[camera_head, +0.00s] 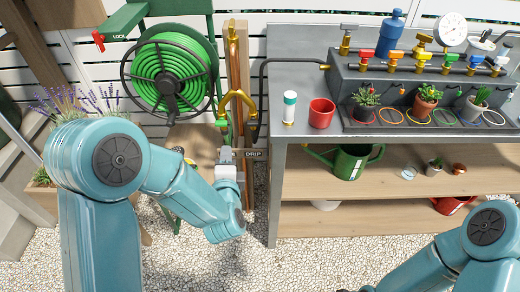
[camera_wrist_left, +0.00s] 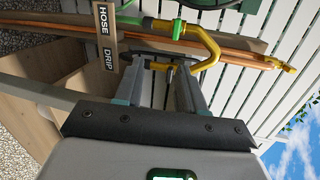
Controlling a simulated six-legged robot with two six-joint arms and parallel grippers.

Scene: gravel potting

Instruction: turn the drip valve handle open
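A brass two-way fitting (camera_head: 238,98) is fixed to the wooden post, with a dark valve body on its right branch (camera_head: 253,128) above the DRIP sign (camera_head: 253,154). My left gripper (camera_head: 226,152) is just below this fitting in the head view, close to the sign. In the left wrist view the two fingers of my left gripper (camera_wrist_left: 162,72) stand apart. A small dark and yellow part, seemingly the drip valve handle (camera_wrist_left: 168,73), shows between them; I cannot tell whether either finger touches it. My right arm enters at the lower right, and its gripper is out of view.
A green hose reel (camera_head: 168,80) hangs left of the post (camera_head: 243,60). The potting bench (camera_head: 290,170) stands close on the right, holding a red cup (camera_head: 321,113) and a white bottle with a green cap (camera_head: 289,109). Gravel covers the ground.

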